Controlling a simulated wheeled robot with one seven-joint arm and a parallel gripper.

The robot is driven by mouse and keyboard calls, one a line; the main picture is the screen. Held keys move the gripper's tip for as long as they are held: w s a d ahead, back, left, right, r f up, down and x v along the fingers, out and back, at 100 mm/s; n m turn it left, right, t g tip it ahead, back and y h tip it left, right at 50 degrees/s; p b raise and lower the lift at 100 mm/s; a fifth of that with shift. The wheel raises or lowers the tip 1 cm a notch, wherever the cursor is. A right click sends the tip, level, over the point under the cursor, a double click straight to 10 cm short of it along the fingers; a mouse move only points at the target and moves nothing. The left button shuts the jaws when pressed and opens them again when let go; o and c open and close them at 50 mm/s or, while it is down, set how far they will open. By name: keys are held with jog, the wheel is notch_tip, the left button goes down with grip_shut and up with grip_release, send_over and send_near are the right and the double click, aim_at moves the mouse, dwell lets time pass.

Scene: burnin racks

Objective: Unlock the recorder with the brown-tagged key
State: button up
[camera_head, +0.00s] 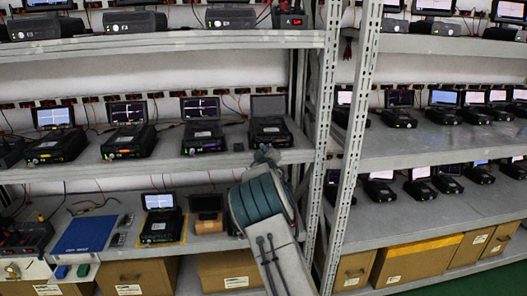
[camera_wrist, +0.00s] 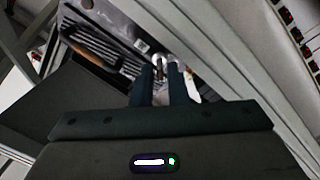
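My gripper (camera_wrist: 163,70) is at the middle shelf in front of a black recorder (camera_head: 270,130) with a blank grey screen. In the wrist view the two dark fingers are close together around a silvery loop, which looks like the key (camera_wrist: 160,60). A pale tan piece (camera_wrist: 192,84) beside the fingers may be its tag. A dark slotted case (camera_wrist: 100,45) with a brown strip lies just beyond the fingertips. Whether the key touches it or sits in a lock I cannot tell. In the head view my arm hides the fingertips and key.
More recorders, such as one with a lit trace (camera_head: 202,135), line the shelves. A rack upright (camera_head: 352,130) stands close right of my arm. Blue (camera_head: 62,271) and green (camera_head: 83,270) tags lie at lower left near a blue mat (camera_head: 85,235). Cardboard boxes (camera_head: 137,277) stand below.

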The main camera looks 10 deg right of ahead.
grip_shut()
jog(key=shift+f+m+b, duration=0.2)
jog(key=shift+m+b, duration=0.2)
jog(key=shift+b, duration=0.45)
jog(key=shift+r+m+b, duration=0.2)
jog(key=shift+m+b, duration=8.4)
jog(key=shift+b, duration=0.3)
